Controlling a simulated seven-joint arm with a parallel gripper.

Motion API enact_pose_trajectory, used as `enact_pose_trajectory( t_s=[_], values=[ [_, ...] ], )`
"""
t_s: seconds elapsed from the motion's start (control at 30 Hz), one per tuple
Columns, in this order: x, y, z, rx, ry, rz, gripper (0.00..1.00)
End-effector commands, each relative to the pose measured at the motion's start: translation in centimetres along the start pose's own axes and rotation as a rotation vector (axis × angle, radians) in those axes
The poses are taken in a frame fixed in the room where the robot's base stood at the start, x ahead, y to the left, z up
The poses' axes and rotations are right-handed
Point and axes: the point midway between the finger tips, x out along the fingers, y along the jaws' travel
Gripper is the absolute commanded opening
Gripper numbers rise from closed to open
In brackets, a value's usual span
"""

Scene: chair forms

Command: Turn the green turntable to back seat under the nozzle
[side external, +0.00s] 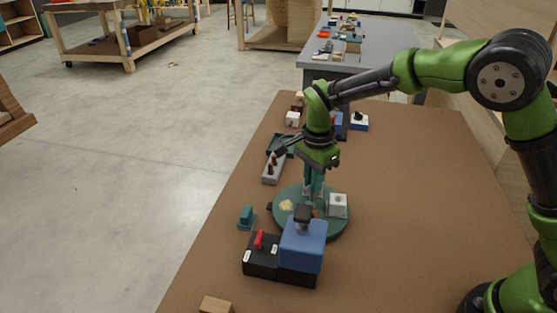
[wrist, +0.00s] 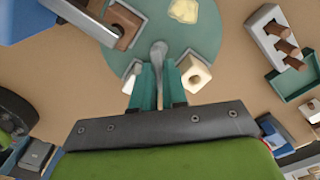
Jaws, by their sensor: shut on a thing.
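The green turntable (side external: 340,225) lies flat on the brown table; it also shows in the wrist view (wrist: 183,38). It carries a white block with a hole (side external: 337,205), a pale yellow piece (side external: 287,205) and a brown piece (wrist: 125,18). The blue machine (side external: 303,243) stands at its near edge, and its dark head (side external: 303,213), seemingly the nozzle, reaches over the disc. The brown piece is close to that head in the wrist view. My gripper (side external: 313,192) points down at the turntable, its teal fingers shut on a grey peg (wrist: 159,58). The peg's base is hidden.
A black box with a red lever (side external: 259,240) adjoins the blue machine. A small teal block (side external: 246,217) stands left of the turntable. A grey holder with brown pegs (side external: 273,168) lies behind it. The table's right side is clear.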

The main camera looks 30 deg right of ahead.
Motion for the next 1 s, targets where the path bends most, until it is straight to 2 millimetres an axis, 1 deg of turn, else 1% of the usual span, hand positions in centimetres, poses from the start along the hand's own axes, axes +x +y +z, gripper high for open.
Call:
enact_pose_trajectory(
  t_s=[0.3,0.83,0.87,1.0],
  values=[
    [-0.20,0.00,0.02,0.065,-0.001,-0.001,0.00],
    [-0.21,-0.01,0.00,0.077,-0.001,-0.001,0.00],
    [-0.21,-0.01,0.00,0.077,-0.002,-0.001,0.14],
    [-0.15,-0.01,0.00,0.076,-0.001,-0.001,0.36]
  ],
)
